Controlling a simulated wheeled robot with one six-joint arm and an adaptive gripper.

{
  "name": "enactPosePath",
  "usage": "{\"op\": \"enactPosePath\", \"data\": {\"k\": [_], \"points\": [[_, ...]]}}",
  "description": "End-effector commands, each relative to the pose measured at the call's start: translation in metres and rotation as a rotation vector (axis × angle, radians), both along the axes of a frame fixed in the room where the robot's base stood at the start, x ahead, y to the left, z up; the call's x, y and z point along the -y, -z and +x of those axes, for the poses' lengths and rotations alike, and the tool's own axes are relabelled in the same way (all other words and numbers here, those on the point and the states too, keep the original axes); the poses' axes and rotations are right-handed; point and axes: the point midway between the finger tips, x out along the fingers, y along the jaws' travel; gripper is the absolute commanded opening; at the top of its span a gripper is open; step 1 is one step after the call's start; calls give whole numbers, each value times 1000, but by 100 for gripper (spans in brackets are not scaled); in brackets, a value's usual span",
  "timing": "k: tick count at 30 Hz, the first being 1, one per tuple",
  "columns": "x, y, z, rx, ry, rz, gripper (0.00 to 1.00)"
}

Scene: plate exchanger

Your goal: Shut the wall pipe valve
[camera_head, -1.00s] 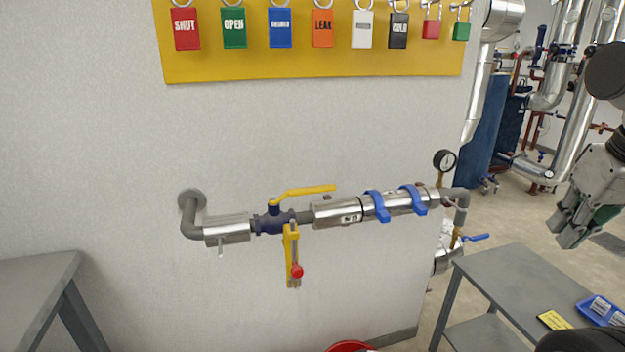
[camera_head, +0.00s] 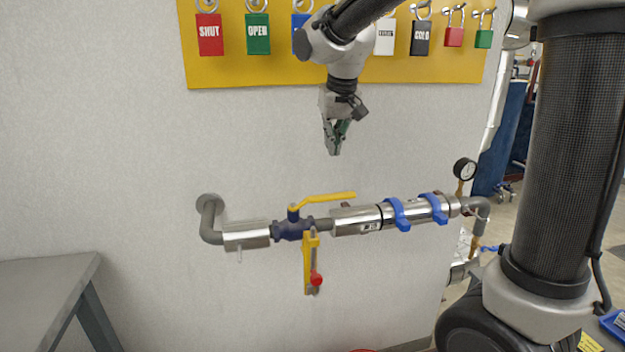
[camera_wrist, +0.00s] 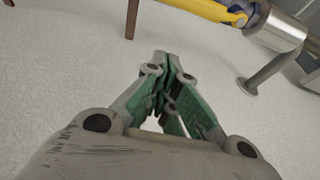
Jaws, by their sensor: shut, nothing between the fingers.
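The wall pipe valve (camera_head: 292,229) has a dark blue body and a long yellow lever (camera_head: 325,198). The lever points right, roughly along the pipe. A yellow lockout piece with a red knob (camera_head: 311,262) hangs below the valve body. My gripper (camera_head: 334,152) is shut and empty, pointing down in front of the wall, above the lever and apart from it. In the wrist view my gripper (camera_wrist: 165,58) shows green-padded fingers together. Part of the yellow lever (camera_wrist: 205,9) shows at the top of that view.
Blue clamps (camera_head: 397,214) sit on the silver pipe, with a pressure gauge (camera_head: 465,169) at its right end. A yellow board (camera_head: 290,72) with hanging padlocks is above. A grey table (camera_head: 45,285) stands lower left. The wall between board and pipe is clear.

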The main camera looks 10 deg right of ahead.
Motion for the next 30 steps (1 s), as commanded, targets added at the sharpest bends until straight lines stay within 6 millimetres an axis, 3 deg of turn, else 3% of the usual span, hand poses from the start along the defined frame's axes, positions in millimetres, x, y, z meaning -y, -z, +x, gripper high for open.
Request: {"op": "enactPosePath", "data": {"k": [14,29,30], "points": [[0,6,2,0,16,6,0],[1,97,32,-4,15,4,0],[0,95,25,1,14,6,0]]}}
